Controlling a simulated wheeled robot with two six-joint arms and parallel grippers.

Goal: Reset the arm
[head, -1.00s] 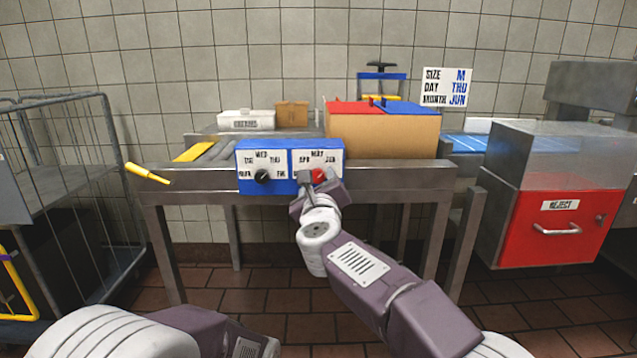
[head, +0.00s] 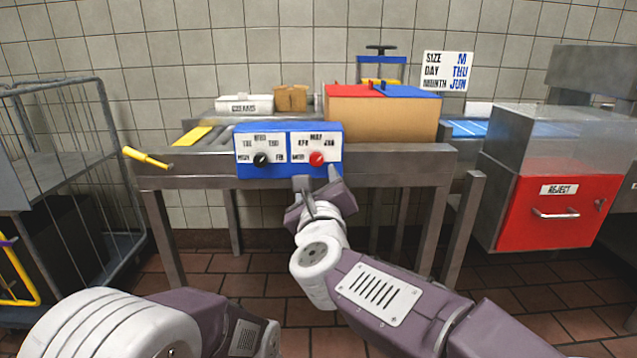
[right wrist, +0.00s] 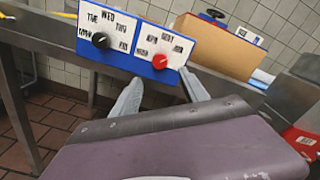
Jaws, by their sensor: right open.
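My right gripper (head: 318,190) is open and empty, just below and in front of the blue dial box (head: 288,172) on the metal bench. In the right wrist view its two fingers (right wrist: 160,92) are spread below the box, apart from the red knob. The box has a black knob (head: 261,160) on the day dial and a red knob (head: 317,159) on the month dial. Both knobs also show in the right wrist view, black (right wrist: 100,40) and red (right wrist: 160,61). My left arm shows at the bottom left; its gripper is out of view.
The metal bench (head: 400,180) carries a cardboard-coloured box (head: 380,125) with red and blue lids. A yellow-handled lever (head: 147,158) sticks out at left. A wire cage trolley (head: 60,190) stands left, a red reject bin (head: 560,225) right. A sign (head: 446,71) reads M, THU, JUN.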

